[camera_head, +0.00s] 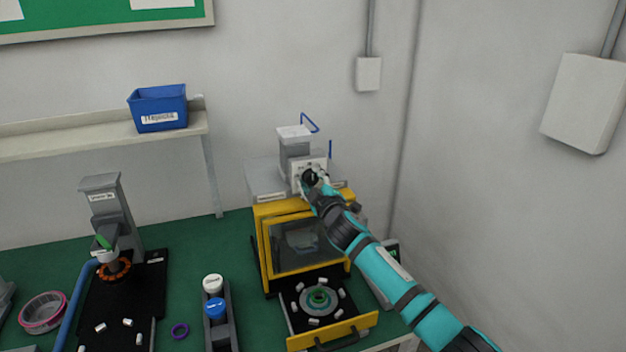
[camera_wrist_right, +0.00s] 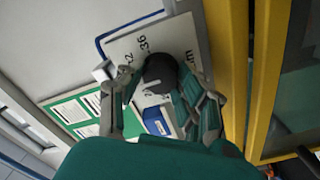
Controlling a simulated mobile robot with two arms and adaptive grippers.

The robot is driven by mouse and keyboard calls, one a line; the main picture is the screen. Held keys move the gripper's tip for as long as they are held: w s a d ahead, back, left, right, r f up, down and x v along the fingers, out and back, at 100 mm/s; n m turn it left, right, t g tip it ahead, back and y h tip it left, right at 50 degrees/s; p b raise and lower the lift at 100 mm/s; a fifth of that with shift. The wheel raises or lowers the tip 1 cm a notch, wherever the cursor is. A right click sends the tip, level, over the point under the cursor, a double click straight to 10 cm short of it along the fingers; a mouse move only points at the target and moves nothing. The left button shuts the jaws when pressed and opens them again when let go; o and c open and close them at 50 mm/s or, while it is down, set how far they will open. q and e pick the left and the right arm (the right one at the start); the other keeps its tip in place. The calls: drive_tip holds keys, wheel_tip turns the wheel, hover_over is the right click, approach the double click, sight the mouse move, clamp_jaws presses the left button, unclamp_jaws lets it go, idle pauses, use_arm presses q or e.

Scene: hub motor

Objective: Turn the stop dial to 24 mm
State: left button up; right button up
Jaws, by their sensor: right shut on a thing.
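The stop dial is a dark round knob (camera_wrist_right: 160,72) on a white scale plate (camera_wrist_right: 120,45) in the right wrist view. Printed figures surround it; "36" and "mm" can be read, others are partly covered. In the head view the plate (camera_head: 322,163) is on the front of the grey column on top of the yellow-framed machine (camera_head: 265,230). My right gripper (camera_head: 311,180) is at the dial there. In the wrist view my right gripper (camera_wrist_right: 161,98) has its fingers on either side of the knob and is shut on it. The dial's pointer setting cannot be read. My left gripper is not in view.
An open drawer (camera_head: 338,338) with a ring and several white pieces sticks out below the machine window. A grey press (camera_head: 128,215), bottles with white and blue caps (camera_head: 214,298), and a pink-rimmed dish (camera_head: 43,312) stand to the left. A blue bin (camera_head: 158,105) sits on the shelf.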

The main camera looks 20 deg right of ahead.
drive_tip(key=n+p, duration=0.1)
drive_tip(key=n, duration=0.3)
drive_tip(key=shift+f+n+p, duration=0.1)
drive_tip(key=shift+n+p, duration=0.25)
drive_tip(key=shift+n, duration=1.55)
drive_tip(key=o, duration=1.1)
drive_tip(key=shift+o, duration=0.2)
drive_tip(key=s, duration=1.2)
drive_tip(key=shift+d, duration=0.2)
